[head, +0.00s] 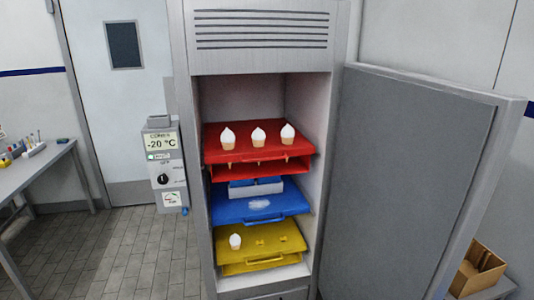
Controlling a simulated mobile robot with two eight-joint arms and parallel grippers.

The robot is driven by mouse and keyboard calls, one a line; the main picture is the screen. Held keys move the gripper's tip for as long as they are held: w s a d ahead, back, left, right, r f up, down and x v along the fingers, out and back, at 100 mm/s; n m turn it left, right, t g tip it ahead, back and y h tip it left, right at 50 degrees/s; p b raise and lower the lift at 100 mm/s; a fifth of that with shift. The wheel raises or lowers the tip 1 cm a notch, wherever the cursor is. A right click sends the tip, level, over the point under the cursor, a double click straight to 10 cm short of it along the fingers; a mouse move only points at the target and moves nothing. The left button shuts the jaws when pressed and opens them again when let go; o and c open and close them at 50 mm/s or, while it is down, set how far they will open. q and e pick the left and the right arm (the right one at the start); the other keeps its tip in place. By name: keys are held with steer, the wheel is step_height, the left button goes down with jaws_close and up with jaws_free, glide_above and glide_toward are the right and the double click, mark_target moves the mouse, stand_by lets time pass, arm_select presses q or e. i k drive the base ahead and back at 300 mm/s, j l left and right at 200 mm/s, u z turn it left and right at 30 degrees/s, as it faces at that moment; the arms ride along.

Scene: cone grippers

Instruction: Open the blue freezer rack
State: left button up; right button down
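The blue freezer rack (285,204) sits in the middle of the open freezer, between a red rack and a yellow rack. A blue handle (265,219) runs along its front edge. A pale, frost-like patch marks the top of its front part. A pale grey and blue box-like item (258,187) is behind that, partly shaded under the red rack. I cannot tell how far the blue rack is pulled out. Neither of my grippers is in view.
The red rack (210,140) above carries three cones. The freezer door (400,180) stands open at the right. A control box (165,165) is at the left. A table (30,172) and cardboard box (480,265) flank the area.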

mark_target(229, 205)
steer(key=i+u, duration=0.4)
steer(key=i, duration=0.75)
